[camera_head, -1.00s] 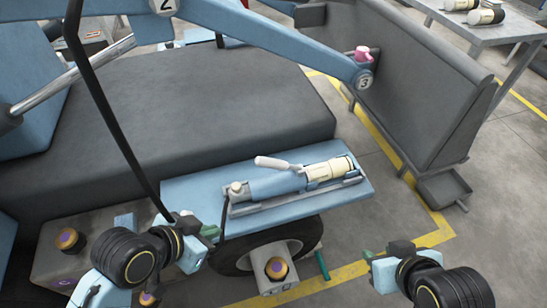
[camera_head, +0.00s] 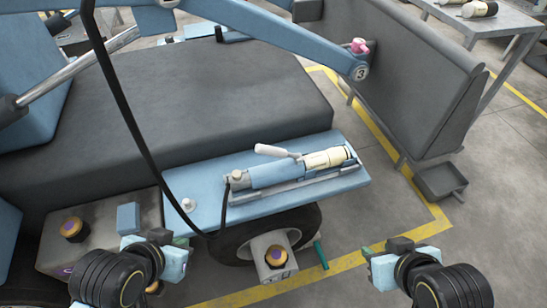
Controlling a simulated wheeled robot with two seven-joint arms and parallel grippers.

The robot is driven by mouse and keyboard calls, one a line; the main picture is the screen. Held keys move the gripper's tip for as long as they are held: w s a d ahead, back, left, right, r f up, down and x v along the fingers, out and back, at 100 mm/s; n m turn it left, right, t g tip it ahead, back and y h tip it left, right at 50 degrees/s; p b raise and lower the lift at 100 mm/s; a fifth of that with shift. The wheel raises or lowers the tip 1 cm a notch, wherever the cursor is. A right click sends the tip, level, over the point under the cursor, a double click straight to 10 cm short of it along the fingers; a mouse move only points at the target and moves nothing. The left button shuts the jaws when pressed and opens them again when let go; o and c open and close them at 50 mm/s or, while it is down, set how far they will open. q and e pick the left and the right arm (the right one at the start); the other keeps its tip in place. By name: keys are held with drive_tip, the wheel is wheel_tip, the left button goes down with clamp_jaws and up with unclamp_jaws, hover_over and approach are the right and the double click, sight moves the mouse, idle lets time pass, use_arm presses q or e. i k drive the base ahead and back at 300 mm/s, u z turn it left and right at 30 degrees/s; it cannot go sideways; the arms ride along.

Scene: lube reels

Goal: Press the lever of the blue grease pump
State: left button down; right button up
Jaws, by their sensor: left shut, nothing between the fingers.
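The blue grease pump (camera_head: 270,176) lies on a light-blue shelf (camera_head: 335,189) in the middle of the head view, with a cream cylinder (camera_head: 324,158) at its right end. Its lever (camera_head: 275,151) has a pale handle that sticks up and left above the pump body. My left gripper (camera_head: 181,244) is shut and empty, below and left of the shelf, apart from the pump and lever. My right gripper (camera_head: 368,253) is at the lower right, below and right of the shelf, apart from it. Its fingers are too small and overlapped to tell their opening.
A black hose (camera_head: 137,130) hangs down on the left and loops to the pump. A wheel (camera_head: 300,220) and a block with an orange-purple cap (camera_head: 276,257) are under the shelf. A blue boom (camera_head: 270,40) crosses above. Open floor lies right of the shelf.

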sight(262, 149)
drive_tip(key=k, duration=1.25)
drive_tip(key=z, duration=0.6)
drive_tip(key=i, duration=1.55)
drive_tip(key=u, duration=0.75)
